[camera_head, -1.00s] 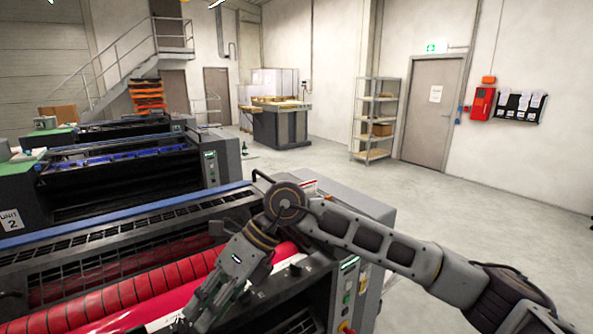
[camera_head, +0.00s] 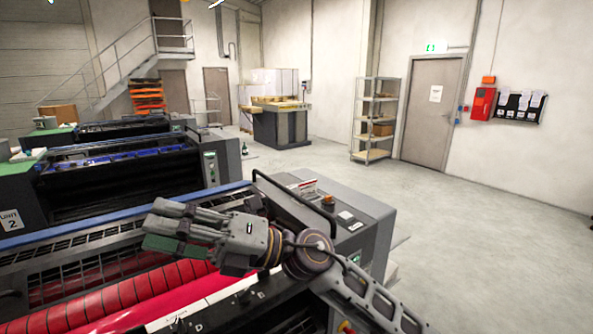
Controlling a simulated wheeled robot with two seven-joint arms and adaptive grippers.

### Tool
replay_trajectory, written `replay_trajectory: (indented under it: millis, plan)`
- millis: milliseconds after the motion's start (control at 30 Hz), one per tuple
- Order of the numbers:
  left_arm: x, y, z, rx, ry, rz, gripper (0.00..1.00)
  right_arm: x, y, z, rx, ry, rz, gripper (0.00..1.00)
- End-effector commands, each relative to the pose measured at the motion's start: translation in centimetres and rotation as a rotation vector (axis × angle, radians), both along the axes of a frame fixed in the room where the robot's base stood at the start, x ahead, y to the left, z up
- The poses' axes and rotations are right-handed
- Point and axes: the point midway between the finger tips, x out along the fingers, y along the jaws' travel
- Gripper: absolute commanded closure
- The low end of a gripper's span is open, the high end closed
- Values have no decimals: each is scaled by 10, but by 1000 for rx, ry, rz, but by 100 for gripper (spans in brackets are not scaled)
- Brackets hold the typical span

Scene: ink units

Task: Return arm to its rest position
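My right arm enters from the bottom right and bends at a round joint. Its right gripper (camera_head: 165,226) points left, above the near press (camera_head: 230,198) and its red ink roller (camera_head: 120,295). The grey fingers show side by side, with a flat dark green surface at their lower left. I cannot tell whether this green part is a pad or a held thing, nor how far apart the fingers are. The gripper looks clear of the press. My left gripper is out of view.
The near press has a grey end cabinet (camera_head: 362,222) behind my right arm. More press units (camera_head: 125,170) stand farther back at left. A metal shelf (camera_head: 375,118) and a door (camera_head: 430,110) stand at the back wall. The floor (camera_head: 480,230) at right is clear.

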Motion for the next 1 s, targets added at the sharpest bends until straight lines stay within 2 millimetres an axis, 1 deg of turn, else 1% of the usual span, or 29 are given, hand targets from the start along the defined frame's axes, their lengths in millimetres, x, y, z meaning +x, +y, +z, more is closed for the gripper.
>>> replay_trajectory:
  millis: [100, 200, 333, 467, 667, 767, 867, 1000]
  plan:
    - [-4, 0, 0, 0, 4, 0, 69, 18, -14, 11, 93, 113, -62, 69]
    - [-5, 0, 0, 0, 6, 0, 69, 36, -28, 18, 164, 207, -117, 69]
    - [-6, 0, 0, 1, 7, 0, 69, 60, -49, 20, 249, 330, -192, 69]
    - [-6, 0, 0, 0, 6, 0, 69, 86, -72, 17, 326, 459, -271, 69]
    - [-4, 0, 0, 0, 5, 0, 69, 123, -111, -2, 428, 659, -397, 69]
    - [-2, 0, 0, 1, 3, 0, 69, 141, -131, -17, 470, 761, -463, 69]
    - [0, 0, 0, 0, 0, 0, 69, 156, -152, -36, 508, 863, -530, 69]
    - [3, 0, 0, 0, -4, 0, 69, 173, -182, -68, 552, 1010, -625, 69]
